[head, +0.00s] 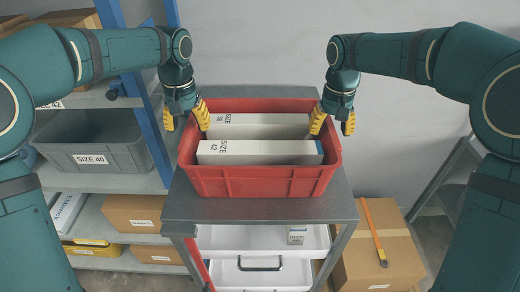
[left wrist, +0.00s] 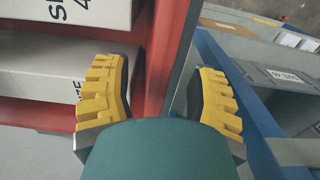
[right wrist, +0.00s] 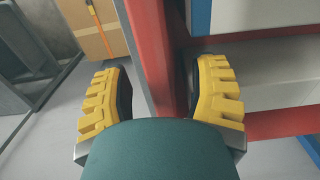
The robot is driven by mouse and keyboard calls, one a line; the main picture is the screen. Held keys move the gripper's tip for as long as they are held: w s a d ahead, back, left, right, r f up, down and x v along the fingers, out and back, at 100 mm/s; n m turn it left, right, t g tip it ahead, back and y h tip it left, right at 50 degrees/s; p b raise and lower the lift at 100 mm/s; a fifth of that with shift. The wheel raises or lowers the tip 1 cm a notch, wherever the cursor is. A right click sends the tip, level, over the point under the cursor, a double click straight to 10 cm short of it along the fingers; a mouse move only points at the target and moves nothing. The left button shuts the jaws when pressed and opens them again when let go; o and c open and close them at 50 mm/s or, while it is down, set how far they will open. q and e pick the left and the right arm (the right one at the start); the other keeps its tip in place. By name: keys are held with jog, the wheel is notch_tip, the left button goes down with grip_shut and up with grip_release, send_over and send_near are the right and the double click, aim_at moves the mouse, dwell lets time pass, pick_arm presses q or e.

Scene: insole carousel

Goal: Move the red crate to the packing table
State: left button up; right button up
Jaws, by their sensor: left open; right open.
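The red crate (head: 262,182) stands on a grey cart top (head: 190,207) in the middle of the head view. Two white boxes lie in it, a front one (head: 260,151) marked size 42 and one behind it (head: 258,122). My left gripper (head: 187,118) is open at the crate's left wall, its yellow fingers on either side of the red rim (left wrist: 155,65). My right gripper (head: 332,122) is open at the right wall, with its fingers on either side of the red rim (right wrist: 158,65). I cannot tell whether the fingers touch the walls. No packing table is identifiable.
White drawers (head: 262,272) sit under the cart top. A cardboard box (head: 380,245) with an orange strap stands on the floor at right. A wall is behind.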

pick_arm(q)
jog(key=shift+f, duration=0.9)
pick_arm(e)
jog(key=shift+f, duration=0.95)
pick_arm(q)
grip_shut()
pick_arm(e)
grip_shut()
